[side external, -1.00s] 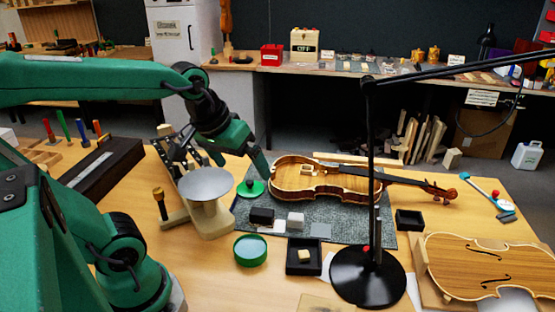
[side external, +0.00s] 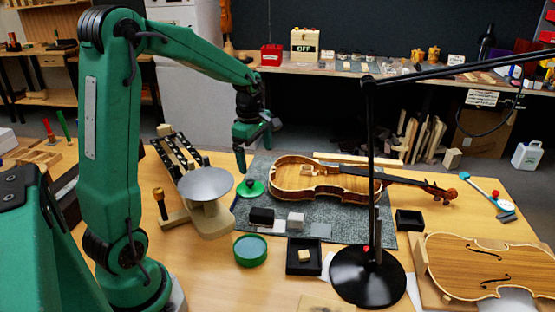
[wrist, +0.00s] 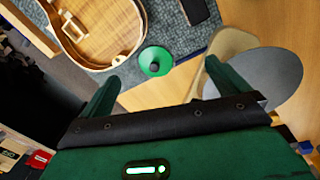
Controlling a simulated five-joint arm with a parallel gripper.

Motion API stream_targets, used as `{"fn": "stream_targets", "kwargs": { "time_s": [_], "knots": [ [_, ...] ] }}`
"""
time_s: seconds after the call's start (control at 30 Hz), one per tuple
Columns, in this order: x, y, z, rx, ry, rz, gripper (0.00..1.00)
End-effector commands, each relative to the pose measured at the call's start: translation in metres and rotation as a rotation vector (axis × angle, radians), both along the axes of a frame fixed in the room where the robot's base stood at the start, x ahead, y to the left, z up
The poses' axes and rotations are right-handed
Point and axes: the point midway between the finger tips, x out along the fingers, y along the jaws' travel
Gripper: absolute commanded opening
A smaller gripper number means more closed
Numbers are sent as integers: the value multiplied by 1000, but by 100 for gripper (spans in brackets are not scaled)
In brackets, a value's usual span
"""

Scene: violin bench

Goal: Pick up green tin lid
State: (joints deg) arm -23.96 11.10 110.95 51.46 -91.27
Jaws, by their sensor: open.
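The green tin lid (side external: 250,190) is a flat green disc with a dark knob. It lies on the grey mat's left edge, left of the violin. In the wrist view the lid (wrist: 154,62) shows beyond and between my fingertips. My gripper (side external: 257,148) is open and empty, above the lid and apart from it. Its two green fingers spread in the wrist view (wrist: 161,76). The round green tin (side external: 250,250) stands on the bench in front of the mat, left of a small black tray.
The violin (side external: 315,182) lies close right of the lid. A grey disc on a pale stand (side external: 206,185) is close on the left. A black lamp (side external: 369,275) stands at the right. Small blocks (side external: 262,216) sit on the mat (side external: 340,232).

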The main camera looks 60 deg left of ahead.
Motion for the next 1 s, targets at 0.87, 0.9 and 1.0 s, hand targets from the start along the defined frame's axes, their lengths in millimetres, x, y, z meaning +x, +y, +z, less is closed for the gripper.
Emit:
{"fn": "stream_targets", "kwargs": {
  "time_s": [0.87, 0.9, 1.0],
  "knots": [
    [14, 70, -83, -77, 88, 608, 100],
    [14, 70, -87, -77, 88, 608, 100],
    [14, 70, -95, -77, 89, 607, 100]
  ]
}}
